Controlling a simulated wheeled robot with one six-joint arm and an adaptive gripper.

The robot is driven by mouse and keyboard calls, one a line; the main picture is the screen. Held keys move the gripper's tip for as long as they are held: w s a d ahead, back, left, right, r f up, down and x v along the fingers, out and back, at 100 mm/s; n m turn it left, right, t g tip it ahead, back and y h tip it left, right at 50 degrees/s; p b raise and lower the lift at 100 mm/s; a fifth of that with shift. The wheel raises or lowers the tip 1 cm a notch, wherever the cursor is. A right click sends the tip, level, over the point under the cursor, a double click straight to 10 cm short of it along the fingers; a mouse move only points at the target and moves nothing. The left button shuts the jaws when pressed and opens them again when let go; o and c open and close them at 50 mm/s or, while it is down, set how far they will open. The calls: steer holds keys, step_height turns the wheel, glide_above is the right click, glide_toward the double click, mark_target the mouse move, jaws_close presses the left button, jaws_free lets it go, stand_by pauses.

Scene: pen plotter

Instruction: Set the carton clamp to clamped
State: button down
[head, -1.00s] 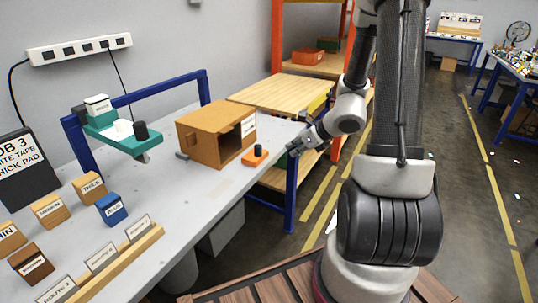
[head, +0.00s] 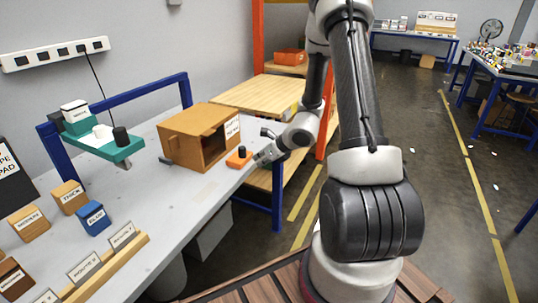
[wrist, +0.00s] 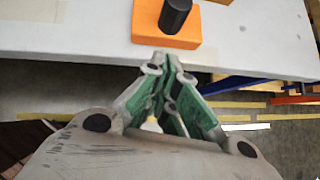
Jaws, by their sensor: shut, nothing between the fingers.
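An orange block with a black upright knob (head: 238,159) sits on the grey bench near its front edge, just right of a brown open-fronted carton (head: 181,152). It looks like the carton clamp, but I see no label on it. My gripper (head: 257,161) is shut and empty, just right of the orange block. In the wrist view, the orange block (wrist: 148,32) lies just beyond my closed fingertips (wrist: 167,62). A small gap seems to show, though contact is hard to judge. I cannot read the clamp's setting.
A teal device (head: 105,145) with a black knob stands left of the carton. Wooden blocks, a blue block (head: 93,219) and a rack of labelled cards (head: 105,260) lie nearer on the bench. A wooden-topped shelf (head: 255,94) stands behind.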

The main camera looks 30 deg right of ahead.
mark_target(243, 151)
steer(key=shift+w+a+r, duration=0.1)
steer(key=shift+w+a, duration=0.25)
steer(key=shift+w, duration=0.45)
steer(key=shift+w+a+r, duration=0.1)
steer(key=shift+w+a, duration=0.25)
steer(key=shift+w, duration=0.45)
steer(key=shift+w+a, duration=0.7)
steer(key=shift+w, duration=0.25)
steer(key=shift+w+a, duration=0.65)
steer(key=shift+w, duration=0.25)
